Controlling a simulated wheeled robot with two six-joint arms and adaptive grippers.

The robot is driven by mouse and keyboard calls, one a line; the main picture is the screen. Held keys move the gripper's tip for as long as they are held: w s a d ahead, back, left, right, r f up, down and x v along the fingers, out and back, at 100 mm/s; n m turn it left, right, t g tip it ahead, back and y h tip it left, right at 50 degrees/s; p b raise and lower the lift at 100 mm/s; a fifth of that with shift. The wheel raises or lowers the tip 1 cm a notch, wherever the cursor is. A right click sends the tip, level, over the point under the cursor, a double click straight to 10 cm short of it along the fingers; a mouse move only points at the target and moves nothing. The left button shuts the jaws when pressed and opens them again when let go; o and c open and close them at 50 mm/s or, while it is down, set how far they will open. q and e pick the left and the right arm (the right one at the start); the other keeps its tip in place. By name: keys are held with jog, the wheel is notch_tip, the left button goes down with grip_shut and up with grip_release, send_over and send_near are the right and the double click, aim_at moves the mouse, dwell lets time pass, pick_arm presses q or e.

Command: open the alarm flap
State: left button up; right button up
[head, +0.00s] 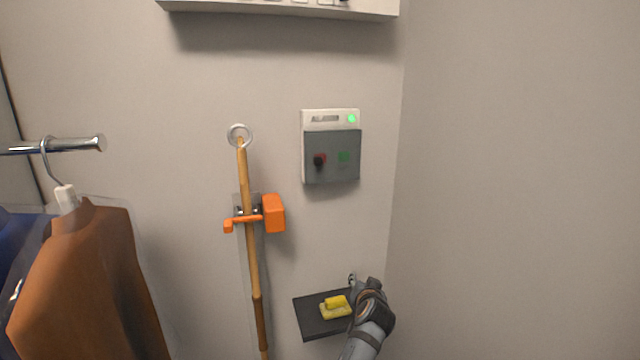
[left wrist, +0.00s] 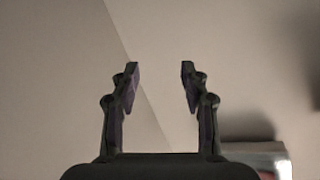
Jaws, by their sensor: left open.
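The alarm box (head: 331,119) is a white panel on the back wall in the head view, with a lit green lamp at its top right. Its alarm flap (head: 331,172) is a dark see-through cover lying flat over the lower part, closed. A red button and a green mark show through it. My left gripper (head: 352,279) is at the bottom right of the head view, below the box and apart from it. In the left wrist view the left gripper (left wrist: 160,76) is open and empty, with bare wall between its fingers. My right gripper is not in view.
A dark shelf (head: 310,322) with a yellow object (head: 335,307) is beside my left gripper. A wooden pole (head: 247,180) hangs left of the box in an orange clip (head: 273,213). A brown garment (head: 85,280) hangs far left. A white shelf (head: 285,8) is above.

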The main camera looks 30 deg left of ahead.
pick_arm(q)
jog(key=s+a+r+n+t+y+p, duration=0.1)
jog(key=a+r+n+y, duration=0.1)
jog(key=r, duration=0.9)
jog(key=s+a+r+n+y, duration=0.1)
jog(key=r+n, duration=0.1)
jog(key=r, duration=0.9)
jog(key=n+g+y, duration=0.1)
jog(key=n+y, duration=0.3)
send_near(319, 161)
jog(key=p+x, duration=0.6)
jog(key=x, duration=0.2)
jog(key=shift+w+a+r, duration=0.1)
jog(key=shift+a+r, duration=0.1)
jog(key=shift+a, duration=0.1)
jog(key=shift+w+a+f, duration=0.1)
jog(key=shift+w+a, duration=0.05)
jog(key=shift+w, duration=0.1)
grip_shut()
